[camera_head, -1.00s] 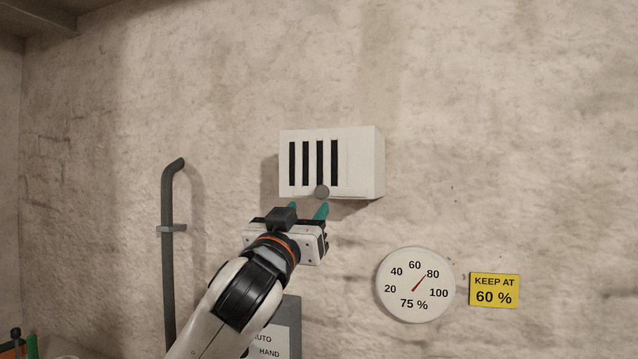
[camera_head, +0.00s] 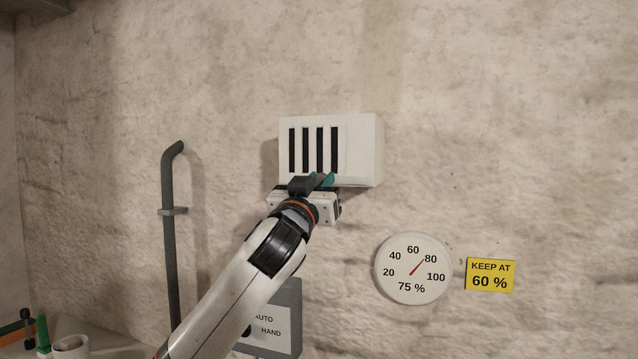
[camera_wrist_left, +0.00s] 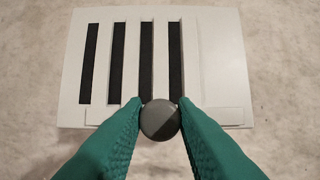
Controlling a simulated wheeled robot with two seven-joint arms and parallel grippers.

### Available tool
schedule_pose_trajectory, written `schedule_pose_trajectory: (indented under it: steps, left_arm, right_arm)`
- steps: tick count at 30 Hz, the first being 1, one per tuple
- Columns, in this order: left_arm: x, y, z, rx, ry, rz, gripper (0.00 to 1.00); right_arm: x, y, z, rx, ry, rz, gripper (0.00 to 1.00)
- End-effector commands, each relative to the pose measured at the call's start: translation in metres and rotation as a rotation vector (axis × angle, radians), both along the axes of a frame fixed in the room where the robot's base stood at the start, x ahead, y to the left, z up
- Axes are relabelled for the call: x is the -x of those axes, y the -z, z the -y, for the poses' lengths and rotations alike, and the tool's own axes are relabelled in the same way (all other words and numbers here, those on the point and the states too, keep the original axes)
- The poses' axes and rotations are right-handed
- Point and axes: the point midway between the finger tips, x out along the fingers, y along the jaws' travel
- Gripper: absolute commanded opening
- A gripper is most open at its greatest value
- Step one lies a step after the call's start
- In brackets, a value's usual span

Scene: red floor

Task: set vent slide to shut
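The vent (camera_head: 359,150) is a white box on the wall with several dark upright slots showing on its left part and a plain white panel at its right. Its round grey slide knob (camera_wrist_left: 160,120) sits at the lower edge, below the slots, in the left wrist view. The green fingers of my left gripper (camera_head: 320,180) reach up to the vent's lower edge. In the left wrist view, the fingers (camera_wrist_left: 161,108) close in on both sides of the knob and appear to touch it. The knob is mostly hidden in the head view. My right gripper is out of view.
A round gauge (camera_head: 414,285) reading 75 % and a yellow KEEP AT 60 % sign (camera_head: 490,275) are at lower right. A grey pipe (camera_head: 170,240) runs up the wall at left. An AUTO/HAND panel (camera_head: 283,345) is partly behind my arm. A white cup (camera_head: 71,347) stands at lower left.

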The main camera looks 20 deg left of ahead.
Motion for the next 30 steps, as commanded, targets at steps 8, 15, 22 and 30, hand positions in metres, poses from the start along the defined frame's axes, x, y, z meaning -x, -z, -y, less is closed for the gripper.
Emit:
schedule_pose_trajectory:
  steps: [8, 15, 22, 30]
  left_arm:
    - [0.000, 0.001, -0.001, 0.000, 0.000, -0.001, 0.00]
    - [-0.001, 0.001, -0.021, 0.001, 0.000, -0.001, 0.00]
    - [-0.001, 0.000, -0.021, 0.000, -0.002, -0.001, 0.29]
    - [-0.001, 0.000, -0.020, 0.000, -0.001, -0.001, 0.46]
  right_arm:
    - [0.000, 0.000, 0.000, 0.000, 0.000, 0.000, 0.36]
    - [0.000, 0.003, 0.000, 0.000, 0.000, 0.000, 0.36]
    - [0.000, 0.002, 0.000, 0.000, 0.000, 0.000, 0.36]
    - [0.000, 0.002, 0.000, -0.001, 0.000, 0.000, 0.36]
